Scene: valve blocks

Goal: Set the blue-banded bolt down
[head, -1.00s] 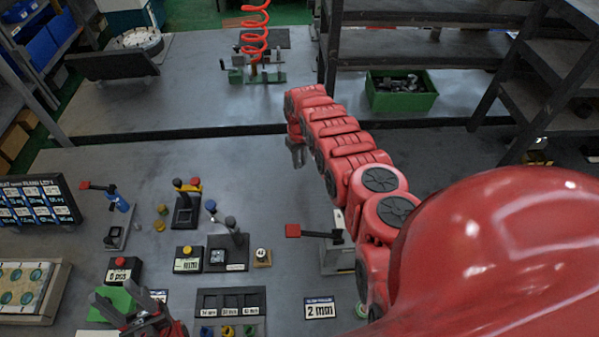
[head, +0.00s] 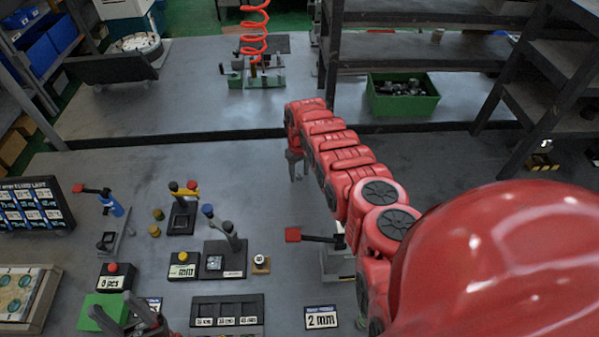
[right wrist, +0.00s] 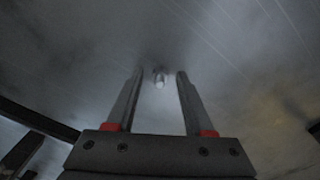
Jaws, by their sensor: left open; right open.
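My right gripper (head: 298,170) points down over the middle of the table in the head view, beyond the valve blocks. In the right wrist view, its two fingers (right wrist: 158,85) are apart, with a small pale-ended cylinder (right wrist: 159,82) visible between and beyond them. It touches neither finger in that view. It may be the bolt, but I cannot make out a blue band.
A dark three-slot tray (head: 228,310) and a "2 mm" card (head: 321,317) lie in front. Lever blocks (head: 226,255) and a red-handled lever (head: 294,235) stand between them and my right gripper. A green bin (head: 403,95) stands farther back.

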